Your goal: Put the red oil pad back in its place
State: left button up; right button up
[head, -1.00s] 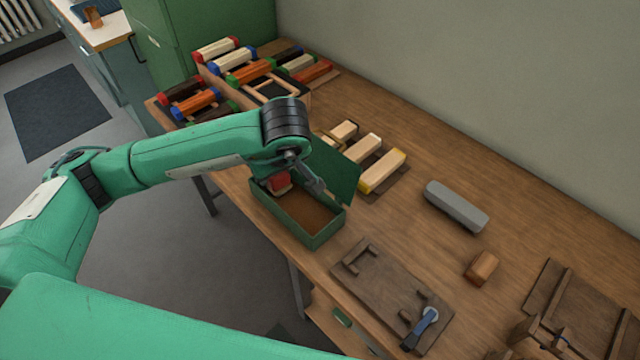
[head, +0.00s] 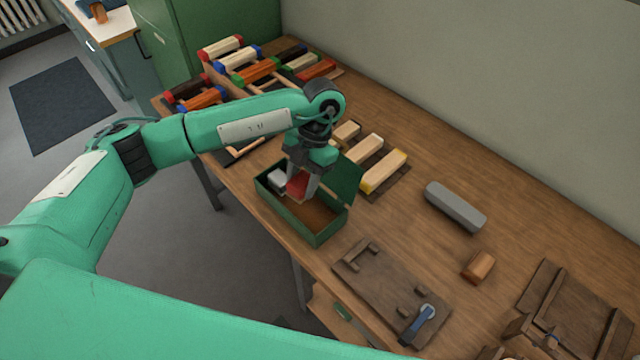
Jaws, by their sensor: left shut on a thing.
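The red oil pad (head: 298,186) is between the fingers of my left gripper (head: 301,188), which is shut on it. The gripper points down over the open green box (head: 318,238). The pad is at the box's opening; I cannot tell whether it touches anything inside. A whitish block (head: 277,180) shows in the box's left end, and the right part of the box floor is brown and bare. The green lid (head: 345,181) stands open on the far side. My right gripper is not in view.
Pale blocks, one yellow-edged (head: 383,173), lie on a dark board behind the box. A rack of coloured brushes (head: 256,71) stands at the back left. A fixture board with a blue lever (head: 421,320), a grey bar (head: 456,206) and a wooden block (head: 479,267) lie to the right.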

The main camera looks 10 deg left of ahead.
pick_arm(q)
jog(key=n, duration=0.1)
jog(key=n+h, duration=0.1)
jog(key=n, duration=0.1)
jog(key=d+n, duration=0.1)
jog(key=shift+s+f+h+p, duration=0.1)
jog(key=shift+f+h+p, duration=0.15)
jog(key=shift+h+p, duration=0.05)
jog(key=shift+d+n+h, duration=0.2)
jog(key=shift+n+h, duration=0.2)
jog(key=shift+n, duration=0.8)
jog(key=n, duration=0.1)
jog(key=d+n+h+p, duration=0.1)
jog(key=n, duration=0.1)
jog(key=shift+f, duration=0.15)
jog(key=f+n+b, duration=0.1)
jog(key=f+n, duration=0.1)
jog(key=d+f+n+t+h+b, duration=0.1)
jog(key=n, duration=0.1)
jog(key=f+n+h+b, duration=0.1)
jog(key=f+n, duration=0.1)
jog(key=n, duration=0.1)
jog(key=shift+d+f+t, duration=0.3)
jog(key=shift+d+f, duration=0.05)
jog(key=shift+d, duration=0.05)
jog(key=shift+f+b, duration=1.2)
jog(key=shift+f, duration=1.25)
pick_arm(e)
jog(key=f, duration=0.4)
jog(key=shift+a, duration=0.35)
